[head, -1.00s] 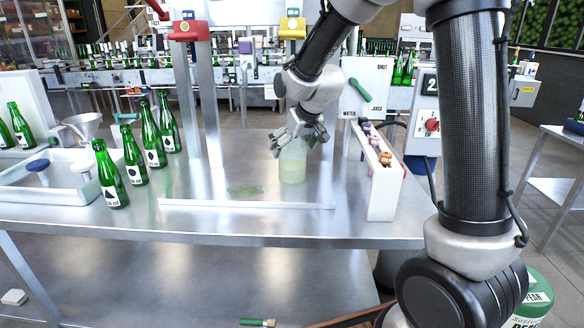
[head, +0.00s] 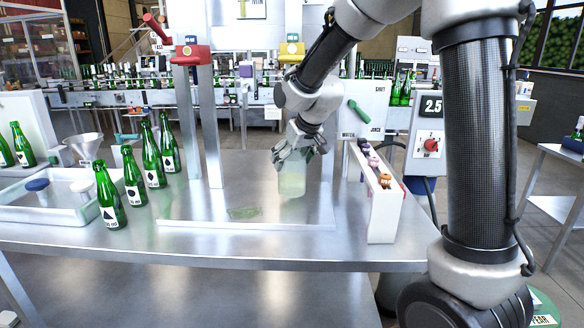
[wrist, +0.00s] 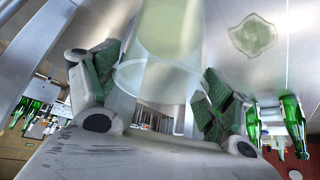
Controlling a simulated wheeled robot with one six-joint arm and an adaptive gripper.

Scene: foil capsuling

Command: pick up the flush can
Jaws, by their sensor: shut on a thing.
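The flush can (head: 292,182) is a clear, see-through vessel with pale yellow-green liquid in it. It stands upright or nearly so over the right part of the shallow metal tray; I cannot tell whether its base touches the tray. My gripper (head: 293,158) is shut on its upper part, and the fingers hide some of its top. In the wrist view the can (wrist: 165,45) sits between the two green-padded fingers of my gripper (wrist: 158,88), its round rim toward the camera.
A greenish wet patch (head: 244,213) lies on the tray left of the can. Green bottles (head: 108,195) and a white basin (head: 62,213) stand further left. A white rack (head: 383,205) with small coloured items is close on the right. Metal posts (head: 208,120) rise behind.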

